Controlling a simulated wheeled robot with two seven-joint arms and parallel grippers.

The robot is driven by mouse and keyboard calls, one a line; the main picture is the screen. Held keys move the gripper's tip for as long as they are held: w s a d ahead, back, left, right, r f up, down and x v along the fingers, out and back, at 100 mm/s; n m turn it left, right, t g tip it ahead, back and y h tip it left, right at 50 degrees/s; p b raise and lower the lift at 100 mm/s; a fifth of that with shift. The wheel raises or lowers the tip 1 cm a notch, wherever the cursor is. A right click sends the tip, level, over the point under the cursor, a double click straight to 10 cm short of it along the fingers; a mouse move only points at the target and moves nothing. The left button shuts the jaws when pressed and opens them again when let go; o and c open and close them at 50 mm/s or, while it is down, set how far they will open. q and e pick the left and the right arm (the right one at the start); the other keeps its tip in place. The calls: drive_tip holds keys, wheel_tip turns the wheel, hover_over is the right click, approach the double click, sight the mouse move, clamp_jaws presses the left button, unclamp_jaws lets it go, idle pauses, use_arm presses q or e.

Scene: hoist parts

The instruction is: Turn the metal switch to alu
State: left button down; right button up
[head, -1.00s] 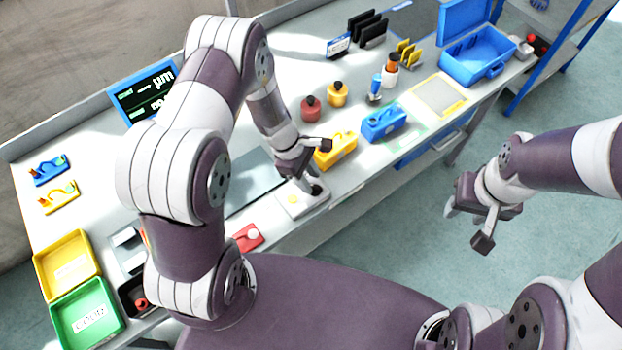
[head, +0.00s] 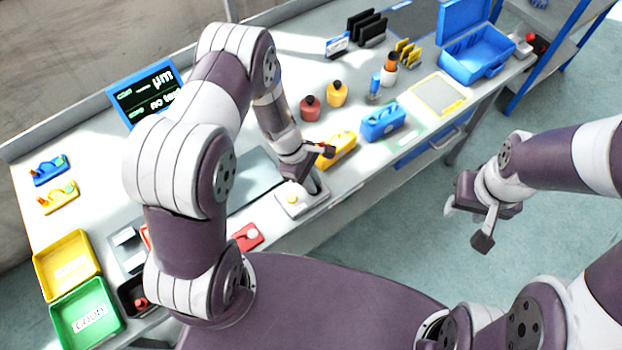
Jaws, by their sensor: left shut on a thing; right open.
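My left gripper (head: 313,184) points down onto the right part of this box, where the dark knob of the metal switch is. It is shut on the knob, which its fingers mostly hide. The knob's setting and any alu marking cannot be read. My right gripper (head: 471,222) is open and empty over the floor, clear of the bench.
A yellow case (head: 336,151) and a blue case (head: 383,122) stand just behind and right of the box. A red part with a white knob (head: 247,237) lies to its left. A display (head: 146,95) stands at the back. Yellow (head: 40,272) and green bins (head: 58,310) are at left.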

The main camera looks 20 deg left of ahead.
use_arm(q)
drive_tip(key=m, duration=0.1)
drive_tip(key=m+g, duration=0.1)
drive_tip(key=m, duration=0.2)
drive_tip(key=shift+w+d+m+g+y, duration=0.1)
drive_tip(key=shift+w+m+g+y, duration=0.2)
drive_tip(key=shift+m+g, duration=0.1)
drive_tip(key=m+y, duration=0.1)
drive_tip(key=m, duration=0.2)
drive_tip(key=m+g+y, duration=0.1)
drive_tip(key=m, duration=0.2)
drive_tip(key=shift+w+d+m+g+b, duration=0.1)
drive_tip(key=shift+d+m+g+b, duration=0.05)
drive_tip(key=shift+m+g+b, duration=0.2)
drive_tip(key=c, duration=1.1)
unclamp_jaws()
drive_tip(key=shift+c, duration=0.2)
